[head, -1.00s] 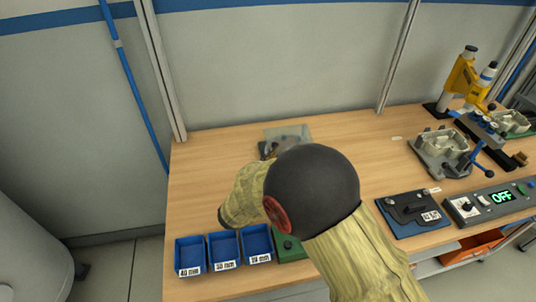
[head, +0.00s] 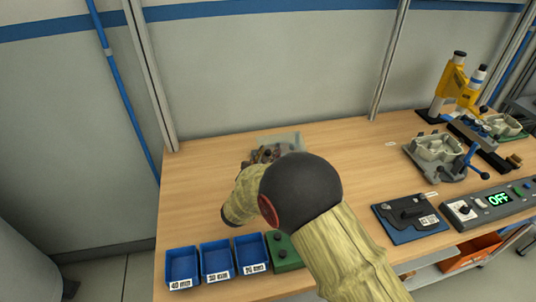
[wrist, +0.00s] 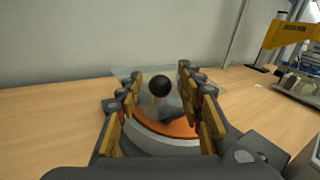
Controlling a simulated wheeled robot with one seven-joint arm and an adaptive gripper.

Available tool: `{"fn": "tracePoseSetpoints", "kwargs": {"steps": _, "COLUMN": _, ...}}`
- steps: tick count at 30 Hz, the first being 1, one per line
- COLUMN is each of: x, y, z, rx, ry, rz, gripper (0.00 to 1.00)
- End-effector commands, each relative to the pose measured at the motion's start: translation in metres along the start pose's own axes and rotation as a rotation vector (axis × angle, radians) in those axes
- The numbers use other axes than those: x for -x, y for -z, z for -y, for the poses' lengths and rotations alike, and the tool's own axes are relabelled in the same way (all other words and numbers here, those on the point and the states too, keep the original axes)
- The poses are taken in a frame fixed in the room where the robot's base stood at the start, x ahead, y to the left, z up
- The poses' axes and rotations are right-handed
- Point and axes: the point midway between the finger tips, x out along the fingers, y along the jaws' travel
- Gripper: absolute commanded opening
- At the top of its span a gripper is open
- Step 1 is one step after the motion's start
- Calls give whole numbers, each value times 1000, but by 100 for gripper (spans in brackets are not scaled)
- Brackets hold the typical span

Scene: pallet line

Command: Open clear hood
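The clear hood (head: 288,138) is a see-through panel near the back of the wooden bench, partly hidden by my arm and gripper in the head view. Its pale edge also shows in the wrist view (wrist: 124,72), behind my fingers. A black ball knob (wrist: 160,85) stands straight ahead between my fingers in the wrist view. My gripper (wrist: 161,92) is open, with a finger on each side of the knob; I see no contact. Below the knob is a round orange disc (wrist: 178,129) with a pale rim. How the knob joins the hood is unclear.
Several blue bins (head: 217,260) and a green box (head: 284,250) line the front left edge. A dark blue plate (head: 408,217), a control box reading OFF (head: 490,204), a grey fixture (head: 437,152) and a yellow press (head: 455,86) stand at right. Bare bench lies left of my gripper.

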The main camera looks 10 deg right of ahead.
Motion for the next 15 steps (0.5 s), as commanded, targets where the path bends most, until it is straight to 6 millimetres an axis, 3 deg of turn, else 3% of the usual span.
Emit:
{"fn": "tracePoseSetpoints", "kwargs": {"steps": 5, "x": 0, "y": 0, "z": 0, "rx": 0, "ry": 0, "rz": 0, "gripper": 36}}
{"fn": "tracePoseSetpoints", "kwargs": {"steps": 15, "x": 0, "y": 0, "z": 0, "rx": 0, "ry": 0, "rz": 0, "gripper": 17}}
